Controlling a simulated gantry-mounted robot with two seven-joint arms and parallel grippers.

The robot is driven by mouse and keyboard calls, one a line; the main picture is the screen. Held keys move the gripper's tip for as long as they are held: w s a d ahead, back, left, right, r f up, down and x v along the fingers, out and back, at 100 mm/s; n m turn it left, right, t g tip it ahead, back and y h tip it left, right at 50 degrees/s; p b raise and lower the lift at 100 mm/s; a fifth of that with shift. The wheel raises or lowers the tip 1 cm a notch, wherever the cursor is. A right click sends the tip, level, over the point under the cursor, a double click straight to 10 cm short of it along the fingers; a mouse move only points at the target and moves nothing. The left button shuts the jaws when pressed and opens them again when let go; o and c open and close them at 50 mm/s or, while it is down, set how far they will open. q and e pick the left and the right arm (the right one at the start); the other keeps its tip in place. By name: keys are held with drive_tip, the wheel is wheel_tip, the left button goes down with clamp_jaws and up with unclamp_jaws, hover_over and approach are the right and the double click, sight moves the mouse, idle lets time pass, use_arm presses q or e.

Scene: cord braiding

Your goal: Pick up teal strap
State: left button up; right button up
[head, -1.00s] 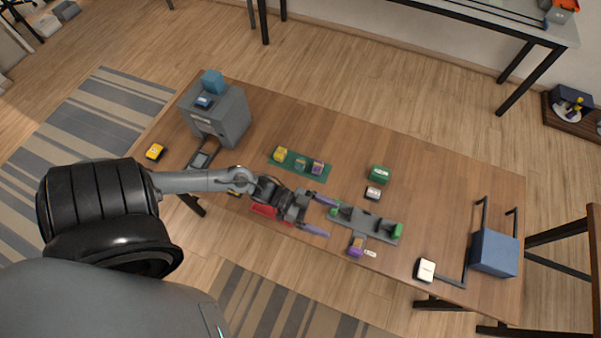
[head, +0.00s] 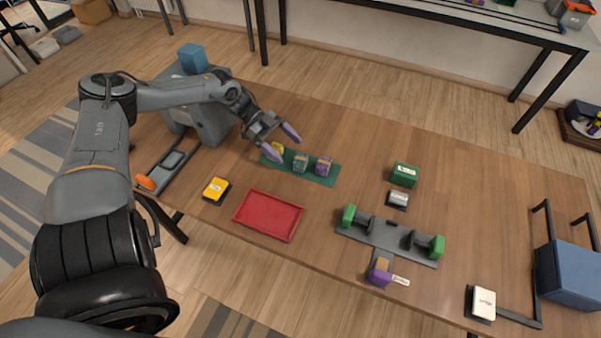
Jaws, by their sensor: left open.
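A teal rolled strap (head: 300,163) sits in the middle of a dark green mat (head: 324,180), between a yellow roll (head: 278,148) and a purple roll (head: 323,167). My left gripper (head: 289,149) is open, with its two purple fingers pointing toward the mat's left end. From this view the fingers are close to the yellow roll and just left of the teal strap. The near finger partly covers the yellow roll. I cannot tell how high the fingertips are above the mat. My right gripper is not in view.
A red tray (head: 268,216) lies in front of the mat. A grey fixture with green ends (head: 385,240) stands to the right, with a green box (head: 405,174) behind it. A grey machine (head: 212,122) stands at the left. The table behind the mat is clear.

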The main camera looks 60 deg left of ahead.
sight(298, 158)
use_arm(q)
drive_tip(key=shift+w+f+b, duration=0.25)
drive_tip(key=shift+f+b, duration=0.1)
drive_tip(key=b+x, duration=0.2)
drive_tip(key=x, duration=0.1)
drive_tip(key=shift+w+d+f, duration=0.1)
drive_tip(key=shift+d+f, duration=0.05)
drive_tip(key=shift+f, duration=0.05)
drive_tip(key=shift+w+d+f, duration=0.1)
drive_tip(key=shift+w+d, duration=0.1)
drive_tip(key=shift+d, duration=0.2)
drive_tip(key=c, duration=1.1)
drive_tip(key=shift+c, duration=0.2)
